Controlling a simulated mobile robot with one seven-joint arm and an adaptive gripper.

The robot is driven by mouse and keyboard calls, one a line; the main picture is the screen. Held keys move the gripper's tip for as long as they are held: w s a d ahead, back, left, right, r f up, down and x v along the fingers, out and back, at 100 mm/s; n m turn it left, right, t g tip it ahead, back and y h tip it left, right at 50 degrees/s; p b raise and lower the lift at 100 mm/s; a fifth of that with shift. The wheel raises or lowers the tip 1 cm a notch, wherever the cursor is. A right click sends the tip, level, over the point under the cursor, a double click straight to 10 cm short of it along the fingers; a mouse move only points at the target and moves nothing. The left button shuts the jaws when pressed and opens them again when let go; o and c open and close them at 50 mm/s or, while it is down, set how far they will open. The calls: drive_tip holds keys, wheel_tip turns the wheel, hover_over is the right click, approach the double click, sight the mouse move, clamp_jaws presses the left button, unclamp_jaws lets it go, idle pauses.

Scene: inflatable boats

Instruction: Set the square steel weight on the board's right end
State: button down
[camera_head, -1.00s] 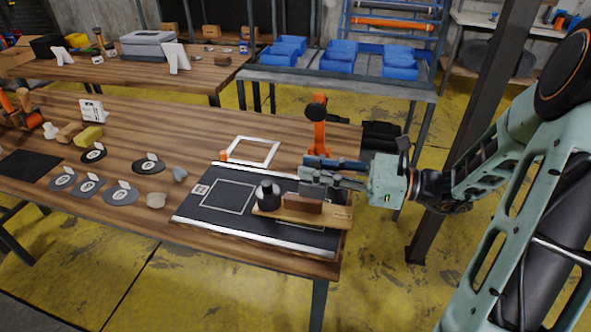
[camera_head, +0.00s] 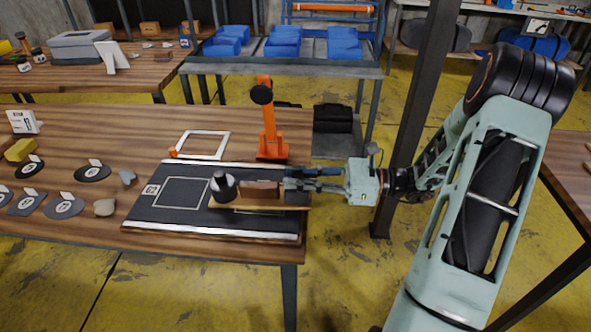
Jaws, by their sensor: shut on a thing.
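The board (camera_head: 262,206) is a narrow light wooden plank lying on a black mat. A dark round weight (camera_head: 222,188) stands on its left end, and a brown block (camera_head: 260,189) is at its middle. My gripper (camera_head: 289,180) reaches in from the right, at the board's right end and just right of the brown block. It is shut on a small grey thing that looks like the square steel weight (camera_head: 292,184), mostly hidden by the fingers. I cannot tell whether it touches the board.
The black mat (camera_head: 160,213) has a white square outline. An orange post (camera_head: 269,130) on a base stands behind my gripper. A white frame (camera_head: 203,145) lies at the back. Round labelled discs (camera_head: 64,207) and a stone (camera_head: 104,207) lie left. A dark steel pillar (camera_head: 416,130) stands right.

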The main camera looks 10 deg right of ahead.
drive_tip(key=shift+r, duration=0.1)
drive_tip(key=c, duration=2.2)
unclamp_jaws()
drive_tip(key=shift+f, duration=0.2)
drive_tip(key=shift+c, duration=0.2)
drive_tip(key=o, duration=0.5)
drive_tip(key=shift+r, duration=0.1)
drive_tip(key=shift+d, duration=0.1)
drive_tip(key=v, duration=1.2)
drive_tip(key=shift+r+p, duration=0.1)
drive_tip(key=shift+p, duration=0.3)
